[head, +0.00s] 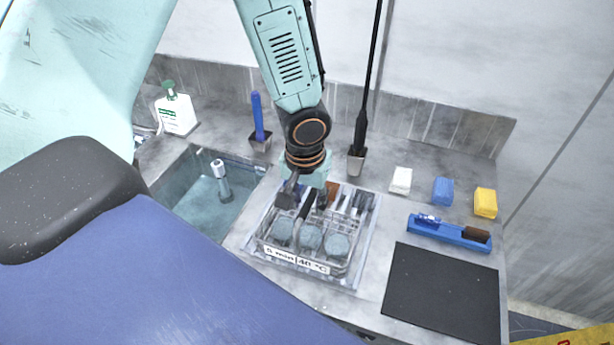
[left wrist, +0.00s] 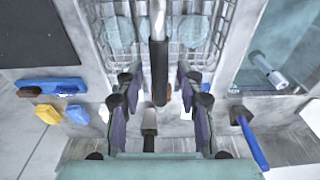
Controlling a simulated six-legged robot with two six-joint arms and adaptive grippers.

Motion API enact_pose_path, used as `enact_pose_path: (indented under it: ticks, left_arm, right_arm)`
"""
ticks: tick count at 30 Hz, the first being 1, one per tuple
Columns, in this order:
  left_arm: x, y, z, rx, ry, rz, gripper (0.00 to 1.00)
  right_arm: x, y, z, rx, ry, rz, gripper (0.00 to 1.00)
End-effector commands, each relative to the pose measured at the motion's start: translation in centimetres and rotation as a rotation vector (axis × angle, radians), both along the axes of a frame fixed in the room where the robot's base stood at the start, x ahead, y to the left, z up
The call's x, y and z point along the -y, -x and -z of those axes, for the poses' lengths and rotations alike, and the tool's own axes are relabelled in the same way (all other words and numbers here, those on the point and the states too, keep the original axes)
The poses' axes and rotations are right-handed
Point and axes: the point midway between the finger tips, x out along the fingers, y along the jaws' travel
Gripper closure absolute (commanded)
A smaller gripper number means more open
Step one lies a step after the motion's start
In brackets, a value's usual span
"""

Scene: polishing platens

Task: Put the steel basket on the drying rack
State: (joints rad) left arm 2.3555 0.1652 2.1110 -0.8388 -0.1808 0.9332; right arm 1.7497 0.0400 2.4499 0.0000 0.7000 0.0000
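The steel basket (head: 347,262) is a wire basket with several round grey discs inside. It sits at a square steel surround (head: 370,250) in the counter, behind a label reading 5 min and 40 °C. Its upright handle (head: 305,207) has a dark grip, which also shows in the left wrist view (left wrist: 159,70). My left gripper (head: 307,196) is above the basket at the handle. In the left wrist view its fingers (left wrist: 157,88) are spread, one on each side of the handle, with gaps. I cannot clearly make out a separate drying rack. My right gripper is not in view.
A sink (head: 190,205) with water and a faucet lies left. Behind stand a bottle (head: 176,112), a blue-handled brush (head: 257,115) and a tall dark rod in a holder (head: 357,160). Right are sponges (head: 443,191), a blue tray (head: 448,238) and a bare black mat (head: 440,290).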

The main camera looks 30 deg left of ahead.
Motion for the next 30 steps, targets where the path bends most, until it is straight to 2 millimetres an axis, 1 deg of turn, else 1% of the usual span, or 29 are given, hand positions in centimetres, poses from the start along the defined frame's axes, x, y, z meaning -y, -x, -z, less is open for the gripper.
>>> enact_pose_path:
  ticks: [1, 6, 12, 15, 18, 21, 30]
  left_arm:
    - [0.0, -0.1, -1.4, 0.006, 0.001, -0.003, 0.62]
    - [0.2, 0.4, -5.1, 0.008, 0.002, -0.003, 0.62]
    - [0.3, 0.8, -8.8, 0.006, 0.001, -0.002, 0.62]
    - [0.3, 1.0, -10.1, 0.005, 0.001, -0.002, 0.62]
    - [0.4, 1.1, -10.9, 0.003, 0.0, -0.001, 0.62]
    - [0.4, 1.2, -11.3, 0.003, 0.001, -0.001, 0.62]
    - [0.4, 1.2, -11.4, 0.002, 0.001, -0.001, 0.62]
  right_arm:
    - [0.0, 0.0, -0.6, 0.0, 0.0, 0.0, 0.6]
    - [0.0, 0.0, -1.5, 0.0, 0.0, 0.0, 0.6]
    - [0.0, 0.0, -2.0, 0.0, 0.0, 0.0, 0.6]
    - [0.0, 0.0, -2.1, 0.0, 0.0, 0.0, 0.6]
    - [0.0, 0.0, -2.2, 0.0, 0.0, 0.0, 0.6]
    - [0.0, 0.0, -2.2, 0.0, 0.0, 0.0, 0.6]
    - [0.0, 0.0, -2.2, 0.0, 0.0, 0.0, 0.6]
